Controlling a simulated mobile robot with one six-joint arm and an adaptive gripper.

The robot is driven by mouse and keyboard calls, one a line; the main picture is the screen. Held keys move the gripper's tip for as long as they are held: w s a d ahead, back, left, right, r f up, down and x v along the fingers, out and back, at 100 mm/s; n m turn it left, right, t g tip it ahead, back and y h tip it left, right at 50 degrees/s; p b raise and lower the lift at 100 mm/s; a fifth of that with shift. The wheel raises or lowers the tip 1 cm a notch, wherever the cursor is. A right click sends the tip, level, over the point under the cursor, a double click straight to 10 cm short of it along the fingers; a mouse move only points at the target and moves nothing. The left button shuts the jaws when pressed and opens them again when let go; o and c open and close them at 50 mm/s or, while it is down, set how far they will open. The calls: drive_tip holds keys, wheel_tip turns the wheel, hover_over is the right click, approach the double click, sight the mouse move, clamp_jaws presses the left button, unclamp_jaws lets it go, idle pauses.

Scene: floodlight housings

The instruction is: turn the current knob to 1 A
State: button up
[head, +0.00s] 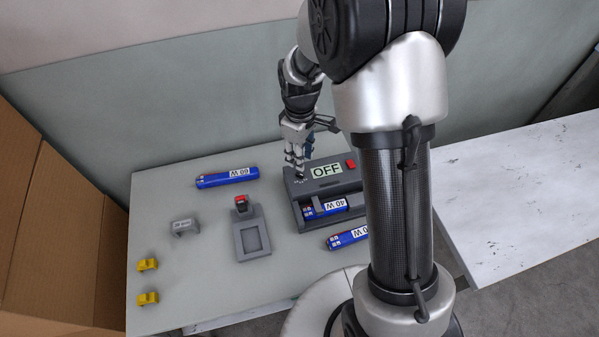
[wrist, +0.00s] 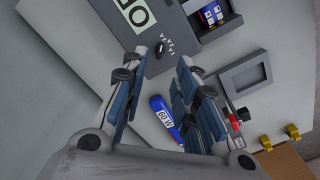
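The grey power unit (head: 297,190) stands on the table with an "OFF" label (head: 326,171) on top. In the wrist view, its dark current knob (wrist: 160,50) sits on the unit's face (wrist: 160,20), beside small printed marks ending in "A"; I cannot read the exact setting. My gripper (head: 295,165) points down over the left end of the unit. In the wrist view my gripper (wrist: 158,70) is open, its fingers apart with the knob between and just beyond the tips. Contact with the knob is not visible. In the head view the knob is mostly hidden by the fingers.
A red button (head: 351,164) and a blue 40 W pack (head: 324,208) are on the unit. A grey fixture with a red part (head: 251,238), a grey clip (head: 185,227) and yellow clips (head: 148,264) stand left. A cardboard box (head: 60,220) borders the table.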

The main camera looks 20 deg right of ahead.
sight(300, 174)
wheel_tip(300, 174, down, 7)
drive_tip(key=shift+f+b, duration=0.2)
drive_tip(key=shift+b, duration=0.8)
drive_tip(key=shift+c, duration=0.4)
clamp_jaws()
